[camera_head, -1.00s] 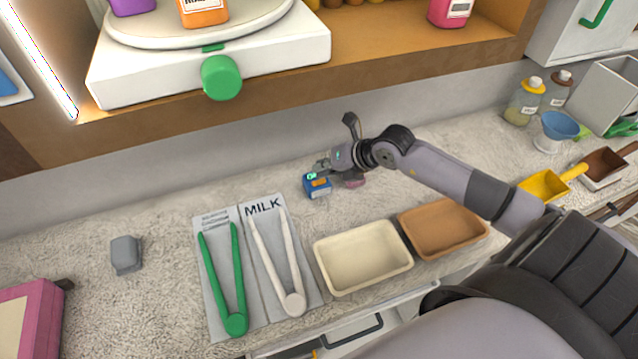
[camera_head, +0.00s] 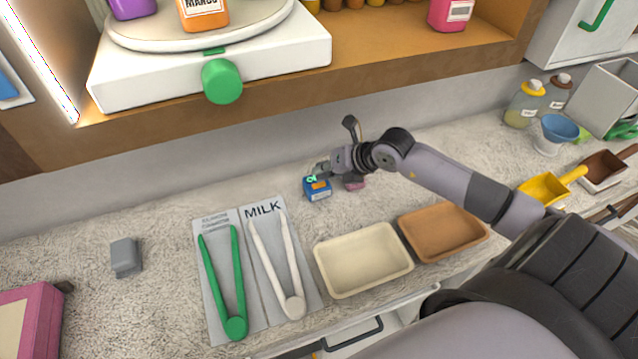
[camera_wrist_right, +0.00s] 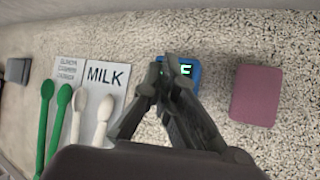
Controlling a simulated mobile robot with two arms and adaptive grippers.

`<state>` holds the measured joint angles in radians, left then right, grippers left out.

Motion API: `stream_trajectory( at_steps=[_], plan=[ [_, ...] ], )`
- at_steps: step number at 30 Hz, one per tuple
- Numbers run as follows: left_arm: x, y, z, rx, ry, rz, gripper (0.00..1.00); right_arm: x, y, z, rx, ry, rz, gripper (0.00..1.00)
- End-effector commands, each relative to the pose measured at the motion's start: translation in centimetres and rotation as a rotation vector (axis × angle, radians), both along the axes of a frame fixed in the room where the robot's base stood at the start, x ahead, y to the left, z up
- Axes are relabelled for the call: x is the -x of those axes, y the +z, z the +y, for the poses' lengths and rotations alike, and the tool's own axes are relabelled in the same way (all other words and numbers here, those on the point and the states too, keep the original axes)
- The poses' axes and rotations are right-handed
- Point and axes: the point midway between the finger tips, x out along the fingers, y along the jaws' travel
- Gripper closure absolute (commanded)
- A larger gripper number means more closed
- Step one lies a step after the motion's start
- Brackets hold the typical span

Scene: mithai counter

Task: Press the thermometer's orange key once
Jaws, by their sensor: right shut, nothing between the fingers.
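The thermometer is a small blue box (camera_head: 318,194) on the counter, with a lit greenish display and an orange patch on its top in the head view. It also shows in the right wrist view (camera_wrist_right: 193,72), partly hidden behind the fingers. My right gripper (camera_head: 317,173) is shut and empty, its fingertips just over the thermometer. In the right wrist view the shut fingertips (camera_wrist_right: 168,66) overlap the box beside its display, and the orange key is hidden there. I cannot tell whether the tips touch the key. My left gripper is not in view.
A pink block (camera_head: 355,184) lies right of the thermometer. A grey mat marked MILK (camera_head: 262,209) holds green and white tongs. A cream tray (camera_head: 362,290) and a brown tray (camera_head: 445,252) stand in front. The shelf (camera_head: 250,92) overhangs behind.

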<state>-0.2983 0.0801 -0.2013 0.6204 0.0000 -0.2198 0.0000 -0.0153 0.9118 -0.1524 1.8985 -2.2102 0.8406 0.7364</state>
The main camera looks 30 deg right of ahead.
Motion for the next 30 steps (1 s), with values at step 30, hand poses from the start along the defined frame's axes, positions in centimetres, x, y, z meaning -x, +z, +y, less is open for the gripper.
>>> stream_trajectory(
  at_steps=[30],
  plan=[
    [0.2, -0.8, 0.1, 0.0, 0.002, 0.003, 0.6, 0.0, -1.0, 0.0, 0.0, 0.0, 0.0, 1.0]
  ],
)
